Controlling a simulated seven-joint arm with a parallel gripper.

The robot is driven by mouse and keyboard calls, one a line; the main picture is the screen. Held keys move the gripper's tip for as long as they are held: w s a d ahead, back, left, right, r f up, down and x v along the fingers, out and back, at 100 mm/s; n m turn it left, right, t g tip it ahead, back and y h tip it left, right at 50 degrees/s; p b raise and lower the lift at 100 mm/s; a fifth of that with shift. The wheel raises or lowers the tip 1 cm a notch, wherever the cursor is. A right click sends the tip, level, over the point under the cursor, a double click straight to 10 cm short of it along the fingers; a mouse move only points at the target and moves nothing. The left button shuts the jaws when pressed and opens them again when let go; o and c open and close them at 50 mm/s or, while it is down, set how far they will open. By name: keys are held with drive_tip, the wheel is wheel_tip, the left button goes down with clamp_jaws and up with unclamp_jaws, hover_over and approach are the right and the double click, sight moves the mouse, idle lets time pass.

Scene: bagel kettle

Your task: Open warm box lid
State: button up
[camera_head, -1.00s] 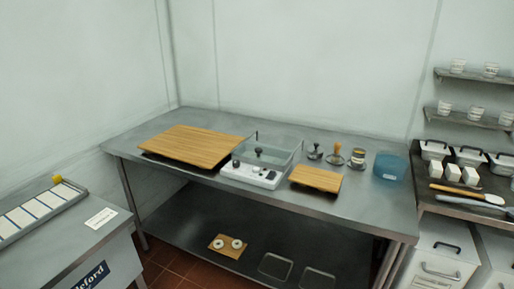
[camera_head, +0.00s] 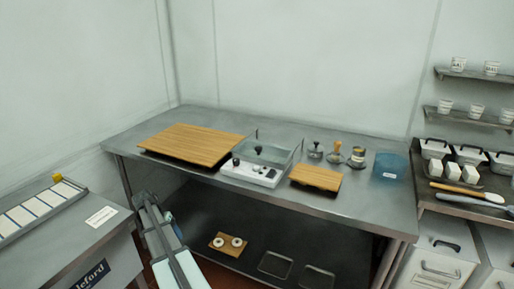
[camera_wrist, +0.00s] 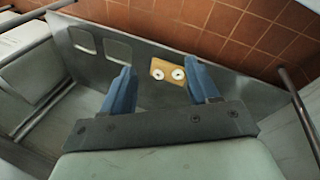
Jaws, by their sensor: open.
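The warm box looks to be the white-based box (camera_head: 250,174) with a clear see-through cover (camera_head: 265,152) and dark knobs, on the steel table in the head view. Whether its lid is fully shut is too small to tell. My gripper (camera_wrist: 159,67) shows in the wrist view with its two blue fingers spread apart and nothing between them. It faces down towards the lower shelf, away from the box. In the head view my arm is low, in front of the table's left part. The box is not seen in the wrist view.
A large wooden board (camera_head: 193,144) lies left of the box, a small one (camera_head: 316,178) right. Metal tools (camera_head: 335,153) and a blue tub (camera_head: 391,166) stand further right. A small board with two white rings (camera_head: 228,243) lies on the lower shelf (camera_head: 335,235).

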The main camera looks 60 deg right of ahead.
drive_tip(key=d+r+m+h, duration=0.1)
drive_tip(key=d+r+m, duration=0.2)
drive_tip(key=d+r, duration=1)
wheel_tip(320, 180, up, 28)
drive_tip(key=m, duration=1.1)
hover_over(258, 147)
drive_tip(key=w+a, duration=0.3)
drive_tip(key=a, duration=0.1)
drive_tip(key=x, duration=1.2)
drive_tip(key=shift+w+f, duration=0.1)
drive_tip(key=shift+f, duration=0.4)
clamp_jaws()
